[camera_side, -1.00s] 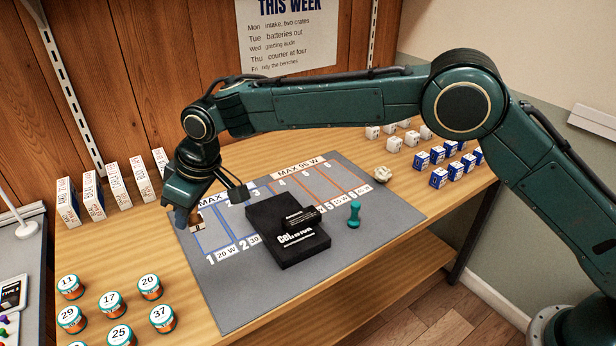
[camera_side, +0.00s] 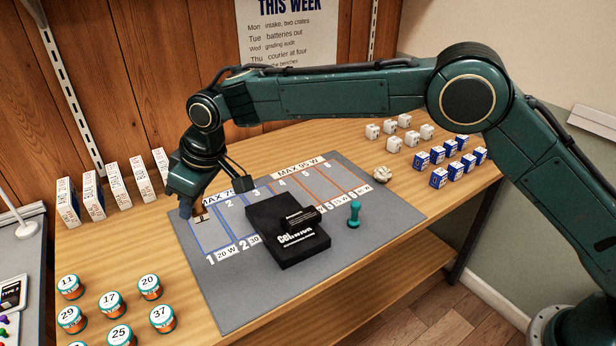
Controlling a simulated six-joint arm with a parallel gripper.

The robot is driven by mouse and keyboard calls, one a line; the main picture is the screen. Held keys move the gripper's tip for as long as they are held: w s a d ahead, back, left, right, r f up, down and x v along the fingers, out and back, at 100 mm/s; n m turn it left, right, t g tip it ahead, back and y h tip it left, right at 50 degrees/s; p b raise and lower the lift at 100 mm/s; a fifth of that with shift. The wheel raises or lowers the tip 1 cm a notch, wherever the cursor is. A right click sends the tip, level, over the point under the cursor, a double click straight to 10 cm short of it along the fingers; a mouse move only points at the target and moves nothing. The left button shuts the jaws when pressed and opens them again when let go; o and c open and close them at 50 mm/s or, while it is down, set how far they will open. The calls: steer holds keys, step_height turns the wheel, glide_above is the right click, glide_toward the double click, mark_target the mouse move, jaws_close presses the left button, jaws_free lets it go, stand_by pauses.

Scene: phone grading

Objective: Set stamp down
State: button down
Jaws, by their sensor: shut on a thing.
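My gripper (camera_side: 187,207) is at the left end of the grey mat (camera_side: 225,312), over the edge of column 1. It is shut on the stamp, a small bluish piece mostly hidden by the fingers. A small tan piece with a dark mark (camera_side: 203,217) lies just right of the fingertips in column 1. I cannot tell whether the gripper touches it. A teal pawn-shaped piece (camera_side: 354,214) stands upright on the mat, right of a black box (camera_side: 290,246).
A small black block (camera_side: 303,218) lies on the black box. White upright boxes (camera_side: 115,186) stand behind left; numbered round tubs (camera_side: 110,304) stand front left. White cubes (camera_side: 390,145) and blue boxes (camera_side: 440,177) stand right. A pale crumpled lump (camera_side: 382,174) is at the mat's edge.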

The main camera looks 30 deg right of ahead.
steer(key=w+d+m+t+h, duration=0.1)
steer(key=w+d+m, duration=0.2)
steer(key=d, duration=1.3)
steer(key=w+d+m+h, duration=0.1)
steer(key=w+d+m, duration=0.2)
steer(key=d, duration=1.2)
steer(key=s+d+m+h, duration=0.1)
steer(key=s+d+m, duration=0.4)
steer(key=d, duration=0.9)
steer(key=s+d+m+h, duration=0.2)
steer(key=s+d, duration=0.5)
steer(key=d, duration=0.8)
steer(key=f, duration=1.5)
steer(key=shift+s+a+f, duration=0.1)
steer(key=shift+a+f, duration=0.1)
steer(key=shift+f, duration=0.15)
steer(key=shift+f, duration=0.1)
steer(key=shift+f, duration=2.05)
steer(key=shift+f, duration=0.15)
